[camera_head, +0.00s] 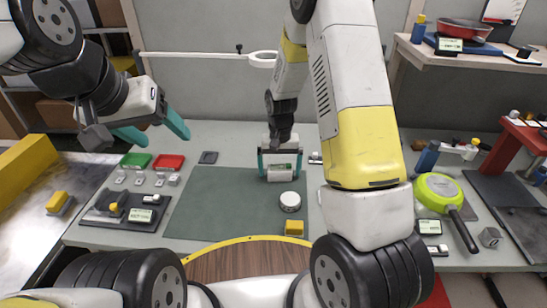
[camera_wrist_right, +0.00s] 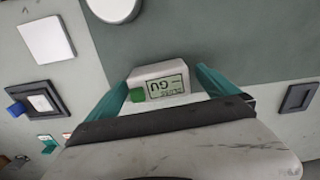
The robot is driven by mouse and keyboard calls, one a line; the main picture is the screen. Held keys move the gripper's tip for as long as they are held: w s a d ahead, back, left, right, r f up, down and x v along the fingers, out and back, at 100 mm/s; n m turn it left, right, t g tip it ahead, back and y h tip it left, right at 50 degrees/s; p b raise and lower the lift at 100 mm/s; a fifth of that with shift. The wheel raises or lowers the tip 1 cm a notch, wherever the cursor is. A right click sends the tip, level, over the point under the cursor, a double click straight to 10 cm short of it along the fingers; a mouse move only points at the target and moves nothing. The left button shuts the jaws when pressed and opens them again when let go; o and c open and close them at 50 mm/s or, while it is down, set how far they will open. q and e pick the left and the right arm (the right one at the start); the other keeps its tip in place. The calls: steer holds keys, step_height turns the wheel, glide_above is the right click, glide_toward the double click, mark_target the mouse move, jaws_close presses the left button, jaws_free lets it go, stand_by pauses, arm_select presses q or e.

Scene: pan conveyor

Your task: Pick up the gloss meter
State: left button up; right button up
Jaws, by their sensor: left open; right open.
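The gloss meter (camera_head: 279,173) is a small pale block with a screen, on the far part of the dark green mat (camera_head: 215,205). In the right wrist view its screen and green button show on the gloss meter (camera_wrist_right: 160,84). My right gripper (camera_head: 282,163) is open, pointing down, with one teal finger on each side of the meter. The right wrist view shows the fingers of the right gripper (camera_wrist_right: 163,92) flanking it; I cannot tell whether they touch it. My left gripper (camera_head: 157,132) is open and empty, above the table's far left.
A white round puck (camera_head: 290,201) and a yellow block (camera_head: 294,228) lie nearer on the mat. A tray with a display (camera_head: 128,208), green (camera_head: 136,160) and red (camera_head: 168,161) plates are left. A lime pan (camera_head: 439,190) is right.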

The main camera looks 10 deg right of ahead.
steer(key=shift+f, duration=0.3)
steer(key=c, duration=1.8)
steer(key=shift+r, duration=0.15)
